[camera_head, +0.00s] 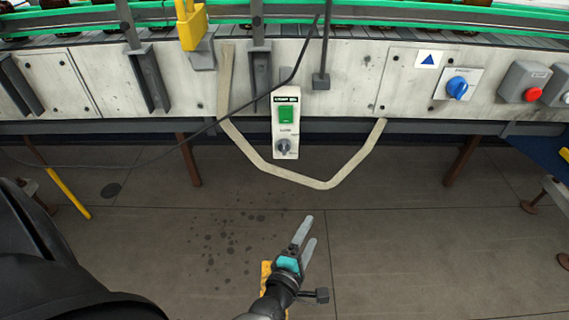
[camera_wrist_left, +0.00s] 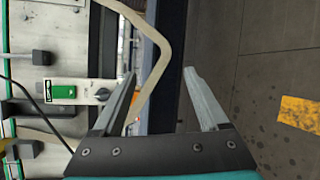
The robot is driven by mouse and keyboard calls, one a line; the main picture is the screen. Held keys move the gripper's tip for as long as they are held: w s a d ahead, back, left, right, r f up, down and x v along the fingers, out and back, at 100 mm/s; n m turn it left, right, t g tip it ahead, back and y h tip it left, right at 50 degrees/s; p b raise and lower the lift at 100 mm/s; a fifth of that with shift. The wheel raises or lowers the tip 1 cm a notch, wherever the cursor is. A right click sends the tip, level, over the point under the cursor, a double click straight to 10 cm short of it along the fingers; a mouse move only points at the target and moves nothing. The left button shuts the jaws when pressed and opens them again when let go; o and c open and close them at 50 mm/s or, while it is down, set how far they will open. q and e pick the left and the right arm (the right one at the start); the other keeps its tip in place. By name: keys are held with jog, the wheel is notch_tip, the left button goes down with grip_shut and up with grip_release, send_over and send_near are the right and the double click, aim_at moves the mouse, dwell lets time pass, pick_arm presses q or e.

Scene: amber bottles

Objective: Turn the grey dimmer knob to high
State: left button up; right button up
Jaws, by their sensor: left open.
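The grey dimmer knob (camera_head: 283,146) sits at the bottom of a white panel (camera_head: 277,126) on the conveyor's front, below a green switch (camera_head: 286,114). In the left wrist view the knob (camera_wrist_left: 102,94) shows left of the fingers, its pointer hard to read. My left gripper (camera_head: 308,230) is open and empty, in front of and below the panel in the head view. It is apart from the knob. Its two fingers (camera_wrist_left: 160,88) are spread in the wrist view. My right gripper is not in view.
A beige hose (camera_head: 331,184) loops below the panel, and a thin black cable (camera_head: 238,112) hangs across the conveyor front. A blue knob (camera_head: 457,88) and a red button (camera_head: 533,94) are to the right. The floor (camera_head: 400,250) in front is mostly clear.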

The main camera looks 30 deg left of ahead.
pick_arm(q)
jog(key=w+a+r+n+t+y+b, duration=0.1)
jog(key=a+r+n+y+b, duration=0.2)
jog(key=r+n, duration=0.5)
jog(key=n+g+y+b, duration=0.15)
jog(key=n+y, duration=0.35)
jog(key=n, duration=0.7)
send_near(284, 149)
jog(key=b+x, duration=0.3)
jog(key=x, duration=0.5)
jog(key=shift+w+f, duration=0.1)
jog(key=shift+w, duration=0.05)
jog(key=shift+w+a, duration=0.45)
jog(key=shift+w, duration=0.1)
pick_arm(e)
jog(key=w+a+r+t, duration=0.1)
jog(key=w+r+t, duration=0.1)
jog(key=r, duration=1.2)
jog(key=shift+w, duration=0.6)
pick_arm(q)
grip_shut()
